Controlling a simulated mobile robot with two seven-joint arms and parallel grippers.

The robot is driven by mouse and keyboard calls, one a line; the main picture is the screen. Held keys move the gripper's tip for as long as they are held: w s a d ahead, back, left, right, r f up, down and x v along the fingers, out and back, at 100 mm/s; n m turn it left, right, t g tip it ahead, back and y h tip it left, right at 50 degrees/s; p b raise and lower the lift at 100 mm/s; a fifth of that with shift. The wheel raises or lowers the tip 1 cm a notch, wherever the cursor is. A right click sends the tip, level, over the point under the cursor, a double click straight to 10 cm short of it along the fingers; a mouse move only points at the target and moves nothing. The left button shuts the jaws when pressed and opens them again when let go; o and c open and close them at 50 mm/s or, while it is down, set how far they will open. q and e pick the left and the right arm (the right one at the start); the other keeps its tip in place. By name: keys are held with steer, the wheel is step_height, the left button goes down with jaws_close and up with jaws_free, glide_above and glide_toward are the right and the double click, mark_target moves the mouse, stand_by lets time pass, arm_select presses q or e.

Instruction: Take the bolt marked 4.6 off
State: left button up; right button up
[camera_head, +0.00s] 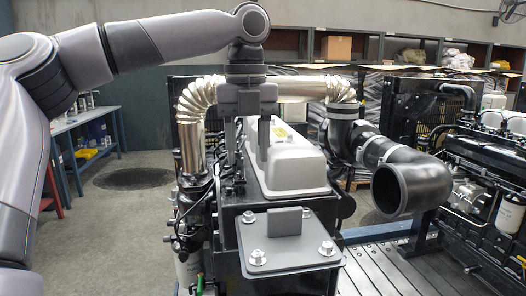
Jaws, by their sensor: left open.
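A grey plate (290,249) lies on top of the black engine block at the front. It carries several hex bolts with washers near its corners: back left (248,217), front left (258,257), back right (308,212) and front right (326,248). Their markings are too small to read, so I cannot tell which one is 4.6. My right gripper does not show.
A dark upright tab (285,221) stands on the plate between the bolts. A silver corrugated pipe (192,120) and a wide black elbow pipe (408,182) flank the grey cover (290,160). A blue bench (85,135) stands left; another engine (480,160) stands right.

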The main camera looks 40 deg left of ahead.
mark_target(248, 213)
arm_select(q)
steer(key=shift+f, duration=5.4)
jaws_close()
